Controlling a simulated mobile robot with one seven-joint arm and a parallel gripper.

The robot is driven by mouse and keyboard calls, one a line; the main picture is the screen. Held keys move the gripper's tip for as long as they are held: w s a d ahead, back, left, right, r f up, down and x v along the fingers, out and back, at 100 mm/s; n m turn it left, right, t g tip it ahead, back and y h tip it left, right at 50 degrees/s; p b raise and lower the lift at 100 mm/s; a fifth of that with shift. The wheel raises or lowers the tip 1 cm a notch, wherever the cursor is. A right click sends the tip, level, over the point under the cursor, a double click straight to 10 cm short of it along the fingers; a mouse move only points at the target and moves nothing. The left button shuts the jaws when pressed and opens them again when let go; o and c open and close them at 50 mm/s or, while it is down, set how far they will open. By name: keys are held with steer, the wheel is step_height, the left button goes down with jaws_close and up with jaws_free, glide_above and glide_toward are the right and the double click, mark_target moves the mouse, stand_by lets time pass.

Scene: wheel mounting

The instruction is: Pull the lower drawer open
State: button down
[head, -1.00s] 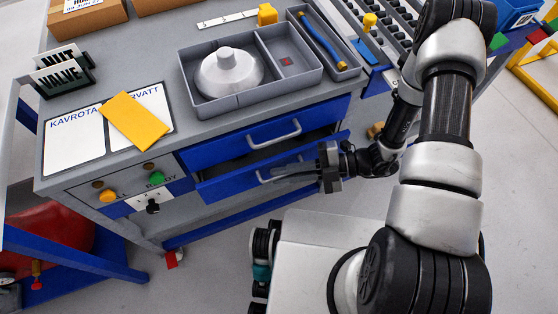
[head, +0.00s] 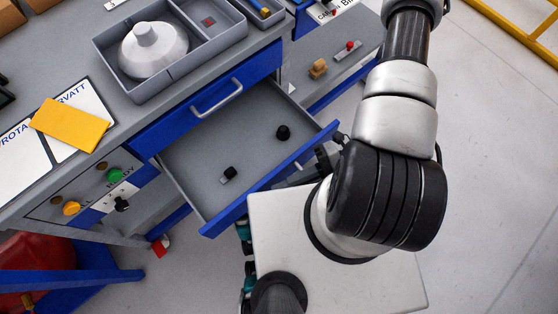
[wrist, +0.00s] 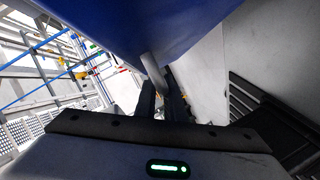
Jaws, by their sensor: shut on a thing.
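The lower drawer (head: 203,183) stands well out from the blue and grey workbench in the head view. Its grey inside holds a black knob-like part (head: 283,132) and a smaller black and grey part (head: 229,175). In the wrist view my gripper (wrist: 163,100) is shut on the drawer's grey handle (wrist: 152,70), just below the blue drawer front (wrist: 150,25). In the head view the gripper is mostly hidden behind the drawer front and my arm. The upper drawer (head: 208,100) with its grey handle is closed.
A grey tray (head: 121,74) with a white domed part (head: 152,50) stands on the bench top. A yellow sheet (head: 64,125) lies on white cards. A green button (head: 114,175) and an orange button (head: 71,208) are on the bench front. Clear floor lies to the right.

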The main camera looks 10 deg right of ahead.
steer(key=shift+s+d, duration=0.1)
steer(key=c, duration=2.1)
jaws_free()
steer(key=p+v, duration=0.1)
steer(key=v, duration=1.6)
steer(key=shift+d+r, duration=0.1)
steer(key=shift+d, duration=0.1)
